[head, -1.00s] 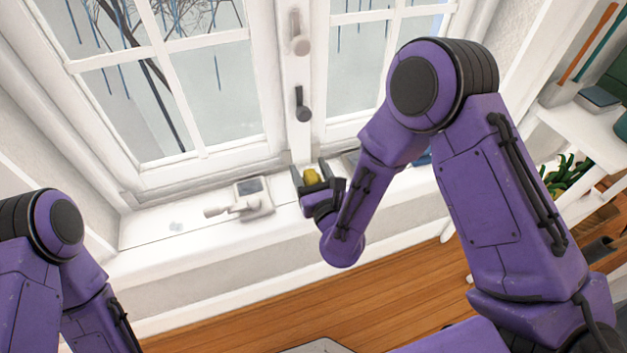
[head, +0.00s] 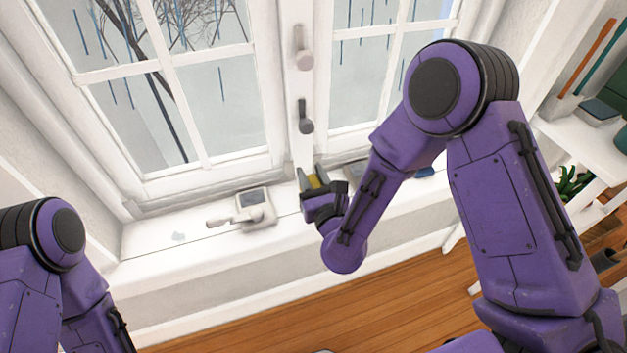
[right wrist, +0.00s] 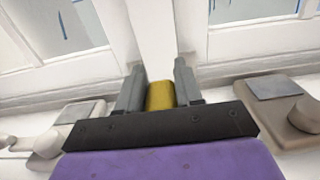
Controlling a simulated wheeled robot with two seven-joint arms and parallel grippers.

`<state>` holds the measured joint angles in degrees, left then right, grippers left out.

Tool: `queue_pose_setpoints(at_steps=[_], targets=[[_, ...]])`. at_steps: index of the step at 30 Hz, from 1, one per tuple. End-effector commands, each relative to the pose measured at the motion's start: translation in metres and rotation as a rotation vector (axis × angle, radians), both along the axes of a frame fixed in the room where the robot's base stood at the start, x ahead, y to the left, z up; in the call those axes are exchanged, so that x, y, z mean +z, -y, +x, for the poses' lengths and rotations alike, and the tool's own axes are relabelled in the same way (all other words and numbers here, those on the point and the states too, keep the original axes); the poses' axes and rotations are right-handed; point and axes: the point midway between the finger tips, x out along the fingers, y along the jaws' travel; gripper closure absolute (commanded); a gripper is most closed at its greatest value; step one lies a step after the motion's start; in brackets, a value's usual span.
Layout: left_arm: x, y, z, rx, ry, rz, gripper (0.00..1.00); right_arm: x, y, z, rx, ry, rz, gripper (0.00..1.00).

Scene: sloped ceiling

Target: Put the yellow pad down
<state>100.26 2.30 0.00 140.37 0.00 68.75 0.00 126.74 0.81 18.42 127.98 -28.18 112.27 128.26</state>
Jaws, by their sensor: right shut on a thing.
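The yellow pad (head: 314,182) is between the fingers of my right gripper (head: 312,180), over the white window sill. The right wrist view shows the yellow pad (right wrist: 160,96) with a grey finger of the right gripper (right wrist: 159,88) on each side. The gripper is shut on it. The pad's underside is hidden, and I cannot tell whether it touches the sill. My left arm is at the left edge of the head view, but its gripper is out of view.
A pale device with a dark screen and a handle (head: 254,207) is on the sill left of the gripper. Another device (right wrist: 284,103) is to its right in the wrist view. A window with handles (head: 305,118) rises behind. A shelf (head: 585,135) stands at the right.

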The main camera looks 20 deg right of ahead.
Motion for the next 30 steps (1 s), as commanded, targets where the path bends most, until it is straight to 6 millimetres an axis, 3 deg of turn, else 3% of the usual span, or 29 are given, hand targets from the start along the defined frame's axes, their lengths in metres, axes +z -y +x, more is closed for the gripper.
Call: queue_pose_setpoints(at_steps=[2, 9, 12, 18, 21, 30], targets=[[0.007, 0.000, 0.000, 0.000, 0.000, 0.000, 0.51, 0.020, -0.002, -0.005, 0.001, 0.001, 0.003, 0.98], [0.022, 0.000, 0.000, 0.000, 0.000, 0.000, 0.51, 0.078, -0.015, -0.053, 0.004, 0.002, 0.004, 0.98], [0.048, 0.000, 0.000, 0.000, 0.000, 0.000, 0.51, 0.094, -0.023, -0.077, 0.007, -0.004, -0.006, 0.98], [0.093, 0.000, 0.000, 0.000, 0.000, 0.000, 0.51, 0.107, -0.031, -0.106, 0.007, -0.003, -0.005, 0.98], [0.106, 0.000, 0.000, 0.000, 0.000, 0.000, 0.51, 0.110, -0.035, -0.120, 0.006, -0.003, -0.003, 0.98], [0.113, 0.000, 0.000, 0.000, 0.000, 0.000, 0.51, 0.109, -0.040, -0.135, 0.011, 0.000, -0.001, 0.98]])
